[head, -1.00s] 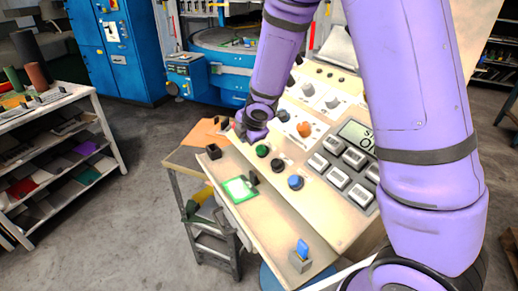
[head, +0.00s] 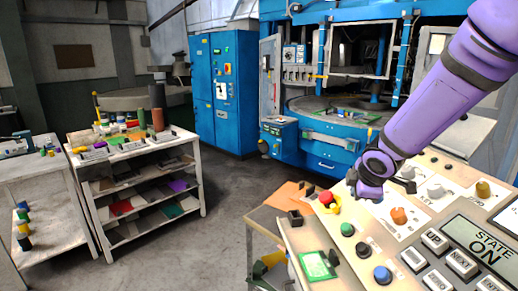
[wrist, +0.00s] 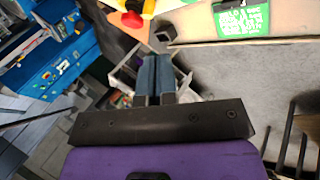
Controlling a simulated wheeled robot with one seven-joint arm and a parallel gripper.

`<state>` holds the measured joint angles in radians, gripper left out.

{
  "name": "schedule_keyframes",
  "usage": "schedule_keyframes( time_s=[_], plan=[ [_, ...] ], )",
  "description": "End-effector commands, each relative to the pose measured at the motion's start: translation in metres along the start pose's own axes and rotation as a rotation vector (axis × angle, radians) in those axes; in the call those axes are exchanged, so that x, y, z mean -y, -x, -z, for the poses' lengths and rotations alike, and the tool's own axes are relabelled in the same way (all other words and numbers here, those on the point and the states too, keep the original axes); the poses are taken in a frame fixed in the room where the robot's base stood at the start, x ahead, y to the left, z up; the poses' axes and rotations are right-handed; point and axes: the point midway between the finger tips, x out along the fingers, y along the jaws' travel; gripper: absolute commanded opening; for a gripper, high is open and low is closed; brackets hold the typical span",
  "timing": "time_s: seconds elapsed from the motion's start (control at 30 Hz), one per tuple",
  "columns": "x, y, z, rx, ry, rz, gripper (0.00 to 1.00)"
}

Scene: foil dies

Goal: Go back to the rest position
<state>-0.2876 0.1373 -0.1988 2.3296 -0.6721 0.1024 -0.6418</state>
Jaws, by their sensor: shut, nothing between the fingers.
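My gripper (head: 352,184) is at the end of my purple arm, over the upper left part of the control console (head: 439,210). In the wrist view its two dark fingers (wrist: 154,80) lie side by side, shut with nothing between them. A red knob on a yellow base (head: 328,199) sits just left of and below the gripper in the head view. It also shows at the top of the wrist view (wrist: 133,10). Whether the gripper touches the console is not clear.
The console carries an orange knob (head: 399,215), a blue knob (head: 382,274) and a display reading "STATE ON" (head: 481,243). A green card (head: 318,265) and a small black box (head: 294,218) lie on its front ledge. A shelf rack (head: 205,190) stands left; grey floor lies between.

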Motion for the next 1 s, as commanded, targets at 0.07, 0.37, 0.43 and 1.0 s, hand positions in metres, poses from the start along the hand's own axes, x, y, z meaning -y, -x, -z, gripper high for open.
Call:
schedule_keyframes(
  time_s=[0.07,0.37,0.43,1.0],
  plan=[
    [-0.002,0.025,-0.011,0.019,-0.103,-0.009,0.00],
    [0.011,0.111,-0.044,0.073,-0.491,-0.009,0.00],
    [0.018,0.130,-0.051,0.082,-0.581,-0.004,0.00],
    [0.111,0.262,-0.072,0.095,-1.228,0.081,0.00]
  ],
)
